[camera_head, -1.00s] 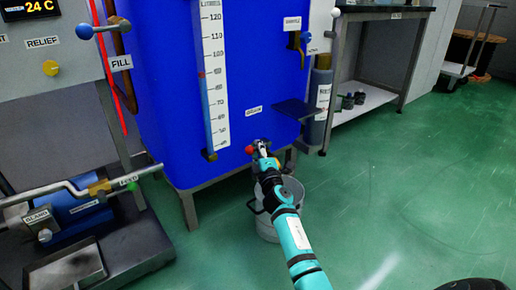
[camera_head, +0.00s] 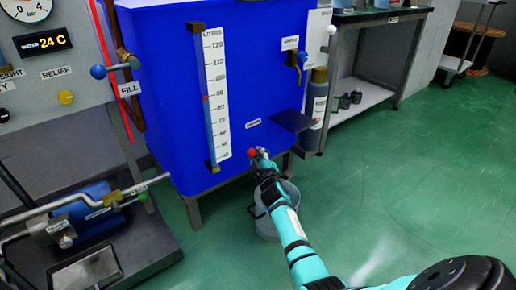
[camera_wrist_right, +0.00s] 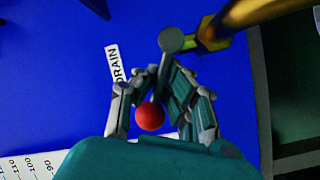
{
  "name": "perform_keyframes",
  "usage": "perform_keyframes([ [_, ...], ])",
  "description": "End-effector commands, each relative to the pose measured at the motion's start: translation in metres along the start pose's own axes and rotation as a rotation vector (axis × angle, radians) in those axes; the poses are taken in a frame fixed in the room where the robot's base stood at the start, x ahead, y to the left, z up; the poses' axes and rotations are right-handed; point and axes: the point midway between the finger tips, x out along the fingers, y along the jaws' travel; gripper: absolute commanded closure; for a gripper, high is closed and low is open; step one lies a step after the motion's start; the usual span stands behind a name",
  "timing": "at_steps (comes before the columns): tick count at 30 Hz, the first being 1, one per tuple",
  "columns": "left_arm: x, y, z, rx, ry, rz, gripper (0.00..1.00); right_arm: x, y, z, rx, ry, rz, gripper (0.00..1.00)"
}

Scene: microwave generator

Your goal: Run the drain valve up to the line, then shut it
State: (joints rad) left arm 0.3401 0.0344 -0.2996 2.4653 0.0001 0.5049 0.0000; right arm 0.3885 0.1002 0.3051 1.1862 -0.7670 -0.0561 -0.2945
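The drain valve's lever with its red ball knob (camera_head: 252,152) is low on the front of the blue tank (camera_head: 165,70), below the DRAIN label (camera_head: 253,122). In the right wrist view the red knob (camera_wrist_right: 150,116) sits between my right gripper's fingers, and the tips close around the lever near the grey hub (camera_wrist_right: 172,40). In the head view my right gripper (camera_head: 262,158) is at the knob. The litre gauge (camera_head: 215,95) has a small red mark (camera_head: 205,97); the liquid level is too small to tell. My left gripper is not in view.
A grey bucket (camera_head: 268,222) stands on the floor under the valve. A dark shelf (camera_head: 293,121) juts from the tank to the right. A pump with pipes (camera_head: 90,210) is at the lower left. Green floor (camera_head: 430,160) is open at the right.

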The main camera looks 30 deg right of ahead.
Motion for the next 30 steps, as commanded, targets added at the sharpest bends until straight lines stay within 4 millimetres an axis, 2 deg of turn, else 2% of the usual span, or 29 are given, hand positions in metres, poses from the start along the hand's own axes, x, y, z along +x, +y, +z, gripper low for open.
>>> perform_keyframes([
  [15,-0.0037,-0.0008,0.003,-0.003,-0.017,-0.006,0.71,0.0002,0.0003,-0.0003,0.022,-0.004,-0.009,1.0],
  [16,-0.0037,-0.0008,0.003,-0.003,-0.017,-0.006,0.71,0.0002,0.0003,-0.0003,0.021,-0.004,-0.009,0.93],
  [22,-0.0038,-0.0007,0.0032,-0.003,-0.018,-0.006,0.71,0.0002,0.0005,-0.0003,0.021,-0.004,-0.009,0.67],
  [30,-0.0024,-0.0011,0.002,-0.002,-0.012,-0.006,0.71,-0.0003,0.0008,-0.0001,0.02,-0.004,-0.008,0.67],
])
